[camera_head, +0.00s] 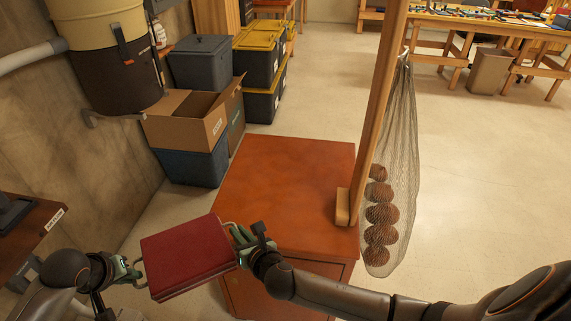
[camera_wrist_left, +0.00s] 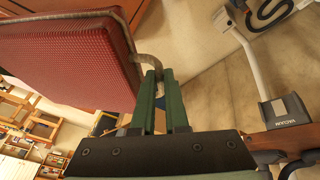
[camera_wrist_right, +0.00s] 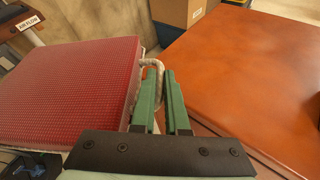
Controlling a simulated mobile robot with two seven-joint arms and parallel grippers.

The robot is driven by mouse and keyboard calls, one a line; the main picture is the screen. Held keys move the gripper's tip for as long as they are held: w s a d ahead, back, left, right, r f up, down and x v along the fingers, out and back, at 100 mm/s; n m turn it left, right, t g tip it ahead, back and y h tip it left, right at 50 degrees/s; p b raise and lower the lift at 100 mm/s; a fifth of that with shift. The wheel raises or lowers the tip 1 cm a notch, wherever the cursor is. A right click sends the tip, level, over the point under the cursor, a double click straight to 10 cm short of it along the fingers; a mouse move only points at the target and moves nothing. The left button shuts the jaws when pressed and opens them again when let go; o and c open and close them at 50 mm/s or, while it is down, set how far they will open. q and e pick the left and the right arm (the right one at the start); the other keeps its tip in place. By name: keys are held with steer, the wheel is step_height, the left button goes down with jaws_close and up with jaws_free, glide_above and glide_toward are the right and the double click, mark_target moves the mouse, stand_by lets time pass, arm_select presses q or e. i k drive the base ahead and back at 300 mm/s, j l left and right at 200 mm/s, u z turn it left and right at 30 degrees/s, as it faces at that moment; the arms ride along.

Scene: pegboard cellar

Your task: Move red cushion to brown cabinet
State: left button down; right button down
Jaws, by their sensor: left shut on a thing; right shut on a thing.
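The red cushion (camera_head: 188,254) is a thick square pad with a handle on each side, held level between my two grippers. It also shows in the left wrist view (camera_wrist_left: 68,52) and the right wrist view (camera_wrist_right: 68,92). My left gripper (camera_head: 136,271) is shut on its left handle (camera_wrist_left: 146,62). My right gripper (camera_head: 241,238) is shut on its right handle (camera_wrist_right: 152,66). The brown cabinet (camera_head: 283,165) has a reddish-brown top and stands just beyond and right of the cushion. The cushion's right edge is close to the cabinet's near left corner in the head view.
A wooden post (camera_head: 374,110) with a net of balls (camera_head: 385,210) stands at the cabinet's right edge. An open cardboard box (camera_head: 190,115) on a blue bin and lidded bins (camera_head: 258,60) stand behind left. The cabinet's top is mostly bare; floor right is clear.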

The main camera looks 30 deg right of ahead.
mark_target(282, 205)
steer(key=i+z, duration=0.45)
steer(key=i, duration=0.25)
steer(key=i+z, duration=0.15)
steer(key=z, duration=0.25)
steer(key=i+j+z, duration=0.15)
steer(key=z, duration=0.25)
